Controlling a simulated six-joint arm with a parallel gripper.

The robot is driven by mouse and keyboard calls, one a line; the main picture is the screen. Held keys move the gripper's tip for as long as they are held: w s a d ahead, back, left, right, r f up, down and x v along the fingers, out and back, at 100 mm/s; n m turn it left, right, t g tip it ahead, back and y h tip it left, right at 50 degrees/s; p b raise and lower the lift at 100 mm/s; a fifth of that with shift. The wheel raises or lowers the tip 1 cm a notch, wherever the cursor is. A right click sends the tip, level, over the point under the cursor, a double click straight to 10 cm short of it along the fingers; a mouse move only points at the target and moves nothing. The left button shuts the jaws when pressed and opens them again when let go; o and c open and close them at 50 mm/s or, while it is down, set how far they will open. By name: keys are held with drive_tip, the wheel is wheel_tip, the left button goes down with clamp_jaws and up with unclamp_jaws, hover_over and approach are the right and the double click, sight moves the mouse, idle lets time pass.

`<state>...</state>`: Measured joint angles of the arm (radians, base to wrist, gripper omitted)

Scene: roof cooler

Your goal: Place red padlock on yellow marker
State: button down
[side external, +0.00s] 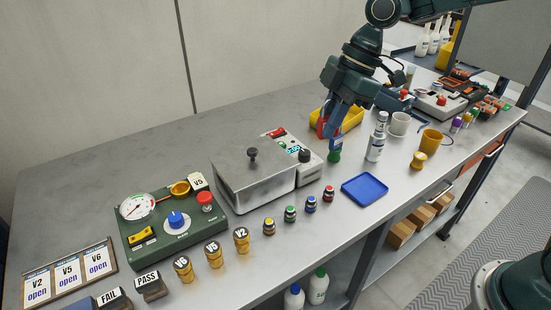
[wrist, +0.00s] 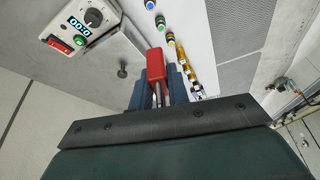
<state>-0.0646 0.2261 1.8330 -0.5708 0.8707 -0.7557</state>
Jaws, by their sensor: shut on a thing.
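My gripper (wrist: 156,88) is shut on the red padlock (wrist: 155,66) in the wrist view. The padlock's red body points away from the wrist and its silver shackle lies between the blue fingers. In the side external view my gripper (side external: 334,138) points down over the back of the bench, right of the metal box. A red patch (side external: 323,128) shows beside the fingers; I cannot tell whether it is the padlock. I cannot tell which yellow thing is the marker; a yellow wedge (side external: 140,236) lies on the green panel, and a small yellow piece (side external: 418,160) stands at right.
The metal box (side external: 255,175) with its control unit (side external: 300,160) stands mid-bench. Several small banded jars (side external: 290,214) line the front. The back left bench is clear.

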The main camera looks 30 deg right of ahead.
drive_tip(key=w+d+r+m+t+h, duration=0.2)
drive_tip(key=d+m, duration=0.5)
drive_tip(key=d, duration=1.1)
drive_tip(key=r+m+t+h, duration=0.1)
drive_tip(key=m+h, duration=0.1)
drive_tip(key=m, duration=0.6)
hover_over(421, 155)
wheel_tip(421, 155, down, 16)
drive_tip(key=shift+a+r, duration=0.15)
drive_tip(key=shift+r, duration=0.1)
drive_tip(key=shift+f, duration=0.1)
drive_tip(key=shift+f, duration=2.05)
drive_tip(key=shift+f, duration=0.15)
drive_tip(key=c, duration=1.3)
unclamp_jaws()
drive_tip(key=shift+c, duration=0.2)
drive_tip(key=shift+r, duration=0.2)
